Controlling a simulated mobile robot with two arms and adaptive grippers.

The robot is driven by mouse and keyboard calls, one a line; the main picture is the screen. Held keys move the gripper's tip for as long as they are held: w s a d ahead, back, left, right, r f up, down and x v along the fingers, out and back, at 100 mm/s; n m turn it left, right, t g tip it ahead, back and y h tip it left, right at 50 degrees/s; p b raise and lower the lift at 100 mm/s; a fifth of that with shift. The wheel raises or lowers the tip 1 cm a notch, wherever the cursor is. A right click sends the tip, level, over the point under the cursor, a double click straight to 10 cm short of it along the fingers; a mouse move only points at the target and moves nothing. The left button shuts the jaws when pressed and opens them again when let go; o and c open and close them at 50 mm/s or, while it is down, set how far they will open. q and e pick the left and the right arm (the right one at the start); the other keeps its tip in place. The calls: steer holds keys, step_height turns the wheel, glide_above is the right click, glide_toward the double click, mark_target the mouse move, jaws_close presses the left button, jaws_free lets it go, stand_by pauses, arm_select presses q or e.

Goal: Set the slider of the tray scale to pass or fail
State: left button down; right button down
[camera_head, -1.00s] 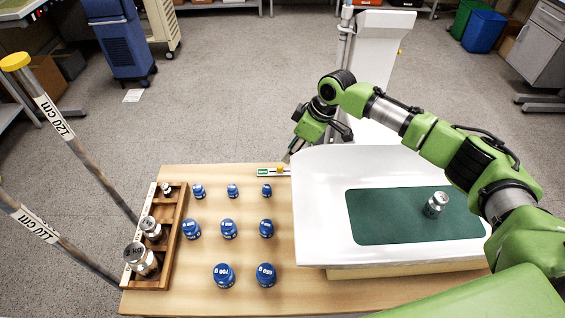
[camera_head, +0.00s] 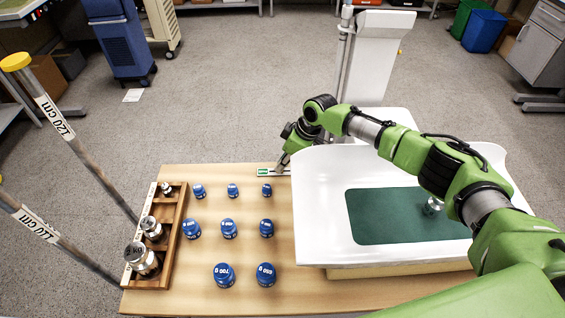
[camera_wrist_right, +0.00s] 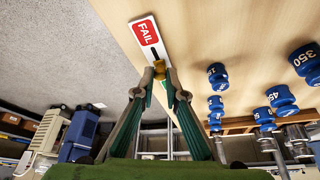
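The slider of the tray scale is a narrow white strip (camera_head: 267,171) at the table's far edge, left of the white tray (camera_head: 318,200). Its red FAIL label (camera_wrist_right: 147,31) shows at the upper end in the wrist view. A green label (camera_head: 263,172) shows at the strip's left end in the head view. My right gripper (camera_head: 281,168) is down at the strip. In the wrist view its fingertips (camera_wrist_right: 159,74) close in on both sides of the knob. My left gripper is not in view.
A silver weight (camera_head: 433,205) stands on the tray's green mat (camera_head: 385,228), partly behind my arm. Several blue weights (camera_head: 228,229) stand on the table. A wooden rack (camera_head: 172,235) with silver weights is at the table's left. A white display post (camera_head: 365,70) rises behind the tray.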

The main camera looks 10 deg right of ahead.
steer(key=shift+s+d+p, duration=0.2)
steer(key=shift+d, duration=0.8)
steer(key=shift+s+d+p, duration=0.15)
steer(key=shift+d, duration=0.8)
steer(key=c, duration=2)
jaws_free()
steer(key=shift+c, duration=0.2)
steer(key=shift+r, duration=0.25)
steer(key=v, duration=1.1)
steer(key=shift+d+r, duration=0.15)
steer(key=shift+r, duration=0.1)
